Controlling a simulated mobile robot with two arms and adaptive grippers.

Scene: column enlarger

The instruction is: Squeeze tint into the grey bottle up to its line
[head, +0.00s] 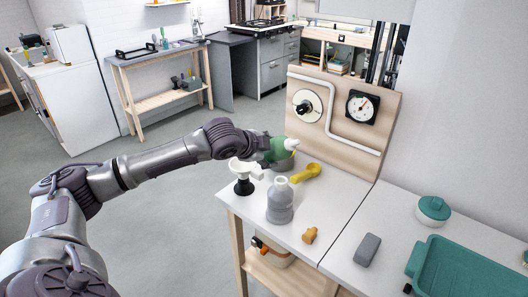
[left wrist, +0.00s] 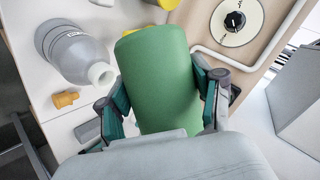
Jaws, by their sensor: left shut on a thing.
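The grey bottle (head: 280,207) stands upright and open near the front edge of the white bench. In the left wrist view it shows at the upper left (left wrist: 75,55), its pale neck towards the green bottle. Its line and fill level cannot be made out. My left gripper (head: 263,146) is shut on a green squeeze bottle (head: 277,151) with a white nozzle, tilted over and held above the bench behind the grey bottle. The nozzle points right, away from the grey bottle's mouth. The green body fills the middle of the left wrist view (left wrist: 160,75). My right gripper is not in view.
A white item on a black foot (head: 243,180) stands left of the grey bottle. A yellow scoop (head: 305,172) lies behind it, an orange piece (head: 310,235) in front. A grey block (head: 367,250) and teal tray (head: 470,268) lie right. A wooden panel (head: 335,155) stands behind.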

